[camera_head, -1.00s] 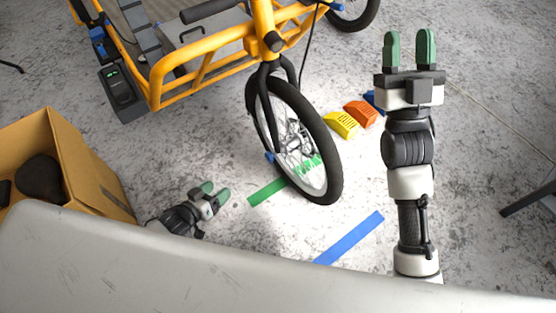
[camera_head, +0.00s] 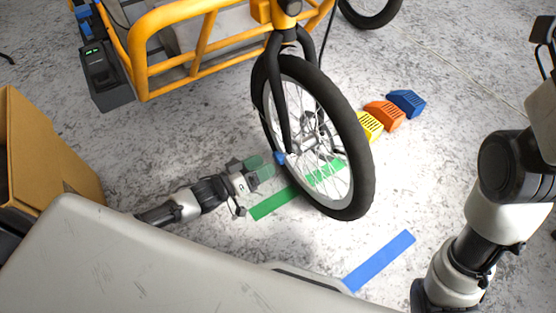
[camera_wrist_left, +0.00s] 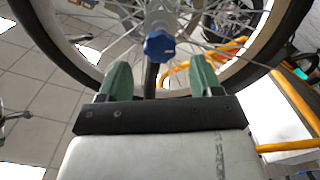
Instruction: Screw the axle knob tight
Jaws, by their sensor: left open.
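The blue axle knob (camera_head: 280,158) sits at the hub of the cargo bike's front wheel (camera_head: 345,200), on the side facing my left arm. In the left wrist view the knob (camera_wrist_left: 159,46) shows as a lobed blue piece in front of the hub. My left gripper (camera_head: 263,166) has green fingers pointing at the knob, just left of it. In the left wrist view its fingers (camera_wrist_left: 159,80) are apart, with the knob ahead of the gap between them and nothing held. My right arm stands at the right edge of the head view; its fingertips are out of frame.
Yellow (camera_head: 369,126), orange (camera_head: 385,114) and blue (camera_head: 406,102) wedge blocks lie behind the wheel. Green (camera_head: 272,205) and blue (camera_head: 378,261) strips mark the floor. A cardboard box (camera_head: 45,150) stands at left. The bike's yellow frame (camera_head: 205,45) rises behind.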

